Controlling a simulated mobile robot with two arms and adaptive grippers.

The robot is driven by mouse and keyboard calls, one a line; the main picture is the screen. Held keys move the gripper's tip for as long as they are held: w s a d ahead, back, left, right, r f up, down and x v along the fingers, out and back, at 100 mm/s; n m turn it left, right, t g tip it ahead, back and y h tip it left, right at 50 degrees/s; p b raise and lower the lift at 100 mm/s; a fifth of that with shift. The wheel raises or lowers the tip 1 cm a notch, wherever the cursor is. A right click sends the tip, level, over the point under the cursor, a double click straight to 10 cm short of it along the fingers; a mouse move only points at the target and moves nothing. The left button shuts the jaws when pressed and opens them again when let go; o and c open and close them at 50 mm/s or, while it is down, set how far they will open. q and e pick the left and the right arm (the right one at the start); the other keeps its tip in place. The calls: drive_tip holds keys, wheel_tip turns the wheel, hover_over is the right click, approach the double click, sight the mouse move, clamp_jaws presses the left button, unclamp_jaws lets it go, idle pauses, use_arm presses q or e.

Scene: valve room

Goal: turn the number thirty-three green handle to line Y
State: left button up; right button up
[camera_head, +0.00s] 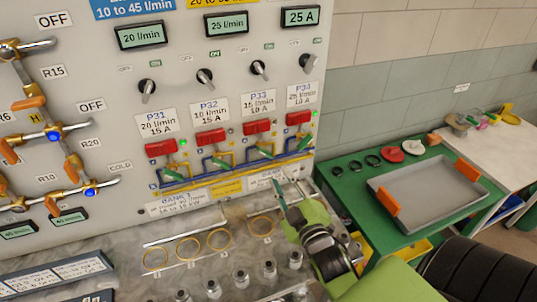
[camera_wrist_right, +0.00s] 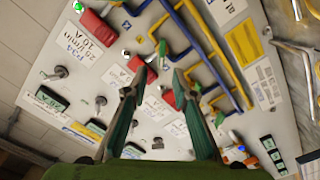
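The P33 green handle (camera_head: 266,151) sits on the blue and yellow pipes below the red P33 box (camera_head: 256,127) on the wall panel. In the right wrist view I take the green handle (camera_wrist_right: 162,47) to be P33's, just beyond my fingertips; the P33 red box (camera_wrist_right: 140,68) is near one finger. My right gripper (camera_head: 289,188) is in front of the panel's lower right part, below the handles. Its two fingers are apart with nothing between them, as the right wrist view (camera_wrist_right: 158,76) shows. The line letters are too small to read. My left gripper is not in view.
Similar green handles for P31, P32 and P34 (camera_head: 293,141) stand in the same row. A bench with gold rings (camera_head: 220,239) and metal fittings lies below the panel. A green table (camera_head: 345,184) with a grey tray (camera_head: 430,180) is to the right.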

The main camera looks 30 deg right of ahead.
sight(266, 155)
drive_tip(key=p+x, duration=0.2)
drive_tip(key=x, duration=0.7)
drive_tip(key=shift+w+a+p, duration=0.1)
drive_tip(key=shift+w+p, duration=0.2)
drive_tip(key=shift+w, duration=0.5)
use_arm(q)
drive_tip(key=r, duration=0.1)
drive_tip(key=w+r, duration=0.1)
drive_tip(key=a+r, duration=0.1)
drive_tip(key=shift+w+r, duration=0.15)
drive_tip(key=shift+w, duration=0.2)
use_arm(e)
clamp_jaws()
